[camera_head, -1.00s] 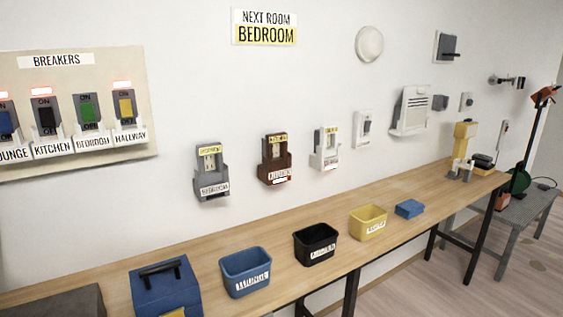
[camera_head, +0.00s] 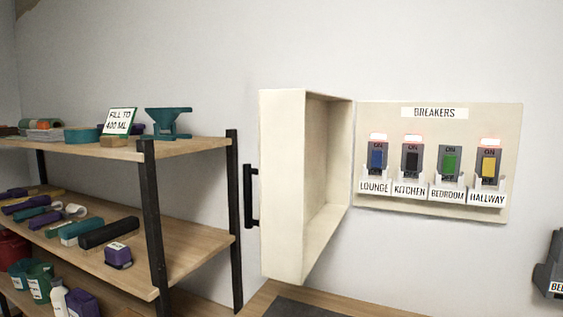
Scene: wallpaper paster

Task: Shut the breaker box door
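The breaker box door (camera_head: 281,190) is a cream, deep, hollow cover. It stands wide open, hinged at the left side of the breaker panel (camera_head: 434,205) and sticking out from the wall. Its black handle (camera_head: 250,196) is on the far left, on the door's outer face. The panel shows breakers labelled LOUNGE, KITCHEN, BEDROOM and HALLWAY. Red lights glow above LOUNGE, KITCHEN and HALLWAY; none shows above BEDROOM. Neither of my grippers is in view.
A shelf unit (camera_head: 190,148) with black posts stands left of the door, close to the handle. It holds a teal funnel (camera_head: 168,123), a FILL TO 400 ML sign (camera_head: 120,121) and several tools. A wooden worktop with a dark grey surface (camera_head: 305,307) lies below the door.

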